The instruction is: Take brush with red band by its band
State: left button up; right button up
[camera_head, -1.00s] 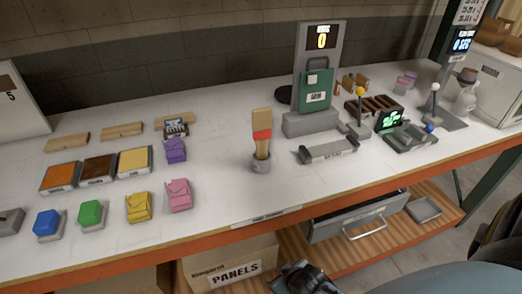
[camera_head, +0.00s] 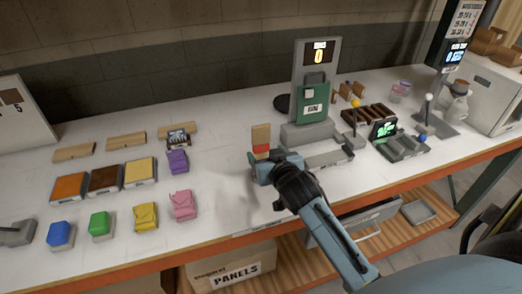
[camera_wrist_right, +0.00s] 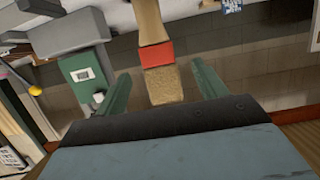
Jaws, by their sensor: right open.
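The brush with the red band stands upright, its tan bristles (camera_head: 261,134) upward and the red band (camera_head: 261,149) just below. In the head view, my right gripper (camera_head: 256,168) is in front of it and hides its handle and cup. In the right wrist view, the band (camera_wrist_right: 156,53) and bristle end (camera_wrist_right: 162,85) show between the two open green fingers of the right gripper (camera_wrist_right: 161,70). There is a gap on each side, and the jaws hold nothing. I cannot tell how deep the brush is between them. My left gripper is not in view.
A grey stand with a green tag (camera_head: 312,105) is just right of the brush, with a grey tray (camera_head: 330,158) in front. Purple (camera_head: 177,161) and pink (camera_head: 183,204) pieces are to the left. The white table (camera_head: 225,150) is clear between them and the brush.

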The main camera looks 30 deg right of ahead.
aim_at(262, 149)
jog(key=shift+f+x, duration=0.2)
jog(key=shift+x, duration=1.5)
jog(key=shift+f+x, duration=0.2)
jog(key=shift+x, duration=1.55)
jog(key=shift+s+d, duration=0.1)
jog(key=shift+s, duration=0.1)
jog(key=shift+c, duration=0.3)
jog(key=c, duration=1)
